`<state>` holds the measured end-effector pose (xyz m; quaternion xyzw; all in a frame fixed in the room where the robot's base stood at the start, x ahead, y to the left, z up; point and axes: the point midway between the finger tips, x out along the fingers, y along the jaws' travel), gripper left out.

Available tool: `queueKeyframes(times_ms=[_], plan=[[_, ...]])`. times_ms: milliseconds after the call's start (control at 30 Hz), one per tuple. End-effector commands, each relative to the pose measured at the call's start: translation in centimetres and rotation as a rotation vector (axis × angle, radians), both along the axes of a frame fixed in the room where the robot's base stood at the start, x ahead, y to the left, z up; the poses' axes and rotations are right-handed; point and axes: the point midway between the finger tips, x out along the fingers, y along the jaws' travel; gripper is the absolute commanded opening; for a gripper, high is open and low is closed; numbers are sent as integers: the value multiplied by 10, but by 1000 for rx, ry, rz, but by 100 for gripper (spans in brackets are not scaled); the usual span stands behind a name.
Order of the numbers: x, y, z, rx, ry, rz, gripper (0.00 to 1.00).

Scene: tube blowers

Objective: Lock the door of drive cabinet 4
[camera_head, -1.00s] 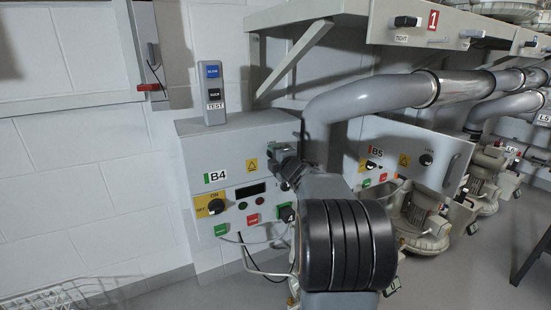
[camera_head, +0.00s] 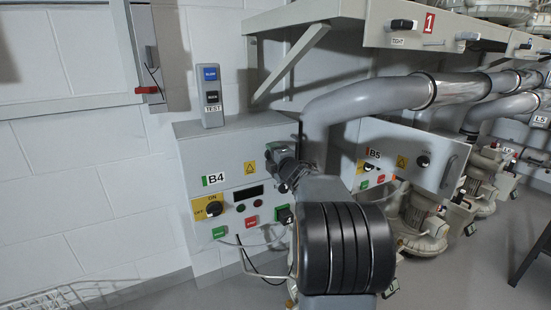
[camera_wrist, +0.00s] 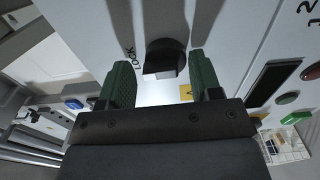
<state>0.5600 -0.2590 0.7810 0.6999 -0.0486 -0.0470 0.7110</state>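Drive cabinet B4 (camera_head: 223,160) is a grey wall box marked B4, with its front door panel closed as far as I can see. In the wrist view, a black lock knob (camera_wrist: 165,57) sits on the panel beside the printed word LOCK. My gripper (camera_wrist: 160,72) is open, with a green finger on either side of the knob.
The cabinet carries an ON/OFF switch (camera_head: 214,208) and several buttons below. A grey test box (camera_head: 211,97) stands on top. A large grey pipe (camera_head: 365,97) curves down behind my arm. Cabinet B5 (camera_head: 400,150) is to the right, under a shelf (camera_head: 350,30).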

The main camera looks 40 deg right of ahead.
Motion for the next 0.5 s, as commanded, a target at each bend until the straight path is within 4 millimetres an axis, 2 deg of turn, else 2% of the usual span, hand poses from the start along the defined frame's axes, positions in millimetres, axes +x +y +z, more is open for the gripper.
queueKeyframes(times_ms=[167,500], plan=[[-16,2,2,0,1,-1,58],[-84,11,3,-1,-1,-3,58]])
